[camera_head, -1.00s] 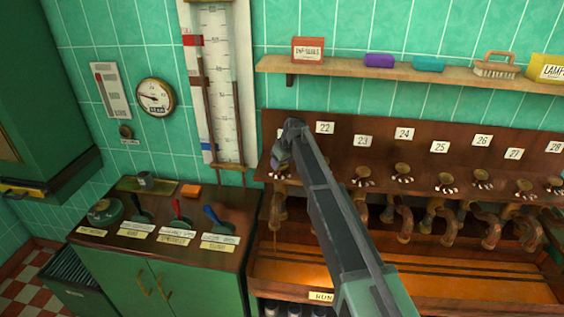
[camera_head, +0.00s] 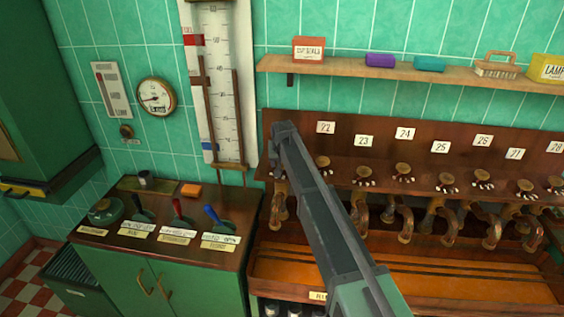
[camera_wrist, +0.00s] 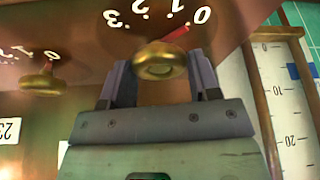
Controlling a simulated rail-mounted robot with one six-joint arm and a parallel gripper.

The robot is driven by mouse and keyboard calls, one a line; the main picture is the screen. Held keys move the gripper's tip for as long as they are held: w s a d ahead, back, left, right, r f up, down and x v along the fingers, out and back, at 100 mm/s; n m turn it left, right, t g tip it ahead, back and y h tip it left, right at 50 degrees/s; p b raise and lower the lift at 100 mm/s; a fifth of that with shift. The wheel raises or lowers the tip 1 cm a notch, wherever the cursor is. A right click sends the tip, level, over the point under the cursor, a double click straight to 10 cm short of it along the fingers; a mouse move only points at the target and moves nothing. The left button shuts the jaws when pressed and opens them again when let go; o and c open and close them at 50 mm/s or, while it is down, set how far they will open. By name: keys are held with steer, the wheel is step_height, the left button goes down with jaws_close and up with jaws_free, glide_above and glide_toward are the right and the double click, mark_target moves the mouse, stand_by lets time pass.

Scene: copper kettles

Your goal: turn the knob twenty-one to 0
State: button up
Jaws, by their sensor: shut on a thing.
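The brass knob (camera_wrist: 160,66) sits between the two fingers of my gripper (camera_wrist: 159,60) in the wrist view. My gripper is shut on it. The knob's red pointer (camera_wrist: 177,34) points close to the white 0 (camera_wrist: 201,15) on the wooden panel. The marks 1, 2 and 3 curve away to the left. In the head view my arm's end (camera_head: 284,135) covers this knob and its number card, at the left end of the row, left of card 22 (camera_head: 325,127).
A neighbouring brass knob (camera_wrist: 40,82) is to the left in the wrist view. More knobs and copper spouts (camera_head: 405,222) line the rack above the wooden trough (camera_head: 430,280). A tall white scale (camera_head: 222,85) stands left of the rack. A shelf (camera_head: 420,73) runs above.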

stand_by(0.4)
steer(key=o, duration=0.9)
steer(key=p+v, duration=1)
steer(key=v, duration=0.1)
steer(key=shift+w, duration=0.1)
